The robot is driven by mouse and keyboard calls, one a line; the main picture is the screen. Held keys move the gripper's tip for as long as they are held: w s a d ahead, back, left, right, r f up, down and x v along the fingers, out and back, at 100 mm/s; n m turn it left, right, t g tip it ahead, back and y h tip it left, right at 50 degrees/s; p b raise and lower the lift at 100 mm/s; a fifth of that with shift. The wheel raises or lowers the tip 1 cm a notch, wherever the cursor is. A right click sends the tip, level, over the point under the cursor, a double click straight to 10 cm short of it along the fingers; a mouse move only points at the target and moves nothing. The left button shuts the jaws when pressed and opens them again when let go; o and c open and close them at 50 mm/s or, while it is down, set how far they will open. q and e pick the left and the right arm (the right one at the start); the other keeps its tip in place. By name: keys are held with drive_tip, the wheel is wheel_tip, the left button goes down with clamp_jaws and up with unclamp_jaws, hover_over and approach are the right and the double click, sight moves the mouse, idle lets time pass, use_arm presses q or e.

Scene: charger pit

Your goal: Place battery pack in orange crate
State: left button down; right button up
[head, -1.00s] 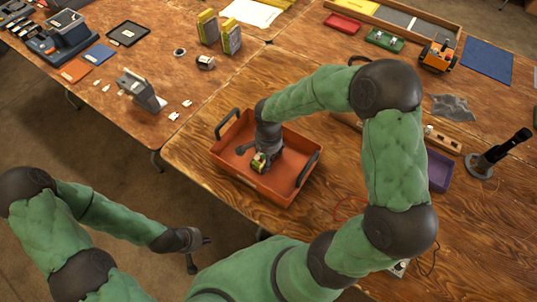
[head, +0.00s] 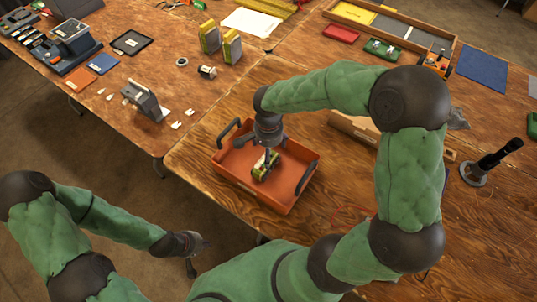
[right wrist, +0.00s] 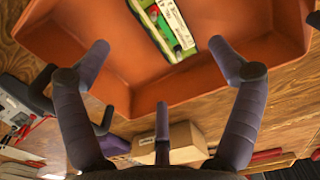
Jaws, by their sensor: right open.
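The battery pack (head: 265,167), green and white with yellowish parts, lies in the orange crate (head: 236,180), near its middle. In the right wrist view the pack (right wrist: 160,25) shows at the top, inside the crate (right wrist: 158,88), apart from both fingertips. My right gripper (head: 256,152) is above the crate with its fingers spread. In the right wrist view the gripper (right wrist: 163,60) is open and empty. Part of the pack is hidden behind a finger in the head view. My left gripper (head: 199,256) is open and empty, low in front of the table.
The crate has dark handles (head: 307,179) at both ends. A cardboard box (head: 352,128) lies behind my right arm. A dark stand (head: 485,165) is at the right. Yellow-grey blocks (head: 231,45) and a grey device (head: 145,100) stand on the left table.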

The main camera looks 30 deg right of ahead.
drive_tip(key=shift+r+p, duration=0.3)
drive_tip(key=shift+r, duration=1.25)
